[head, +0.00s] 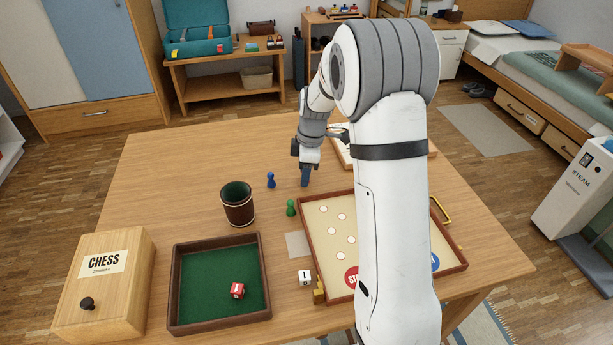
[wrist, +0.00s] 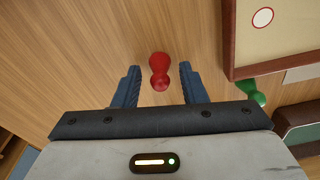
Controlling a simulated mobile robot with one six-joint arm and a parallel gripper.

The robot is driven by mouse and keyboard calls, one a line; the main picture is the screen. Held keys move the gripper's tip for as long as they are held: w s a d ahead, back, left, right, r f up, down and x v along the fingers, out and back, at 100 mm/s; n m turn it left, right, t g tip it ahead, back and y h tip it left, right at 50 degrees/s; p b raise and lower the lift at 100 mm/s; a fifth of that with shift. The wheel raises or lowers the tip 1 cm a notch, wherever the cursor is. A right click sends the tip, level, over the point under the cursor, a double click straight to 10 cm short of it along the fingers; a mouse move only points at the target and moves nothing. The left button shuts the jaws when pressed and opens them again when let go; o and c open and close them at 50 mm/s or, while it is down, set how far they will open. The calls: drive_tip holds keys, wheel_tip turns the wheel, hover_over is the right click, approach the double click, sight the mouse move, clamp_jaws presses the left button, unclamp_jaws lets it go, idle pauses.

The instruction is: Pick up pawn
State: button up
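My gripper (wrist: 160,72) is open, with one blue finger on each side of the pawn and a gap on both sides. How far the fingertips are above the table is hard to tell. In the head view my gripper (head: 305,176) points down over the table, and the red pawn is hidden there. A blue pawn (head: 271,180) stands left of the gripper. A green pawn (head: 291,208) stands nearer the front; it also shows in the wrist view (wrist: 251,92).
A board with a raised rim (head: 313,249) lies to the front right, partly behind my arm. A dice cup (head: 238,208), a green-lined dice tray (head: 177,290) and a chess box (head: 130,283) are on the left. The table's back left (head: 180,145) is clear.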

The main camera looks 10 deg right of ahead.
clamp_jaws()
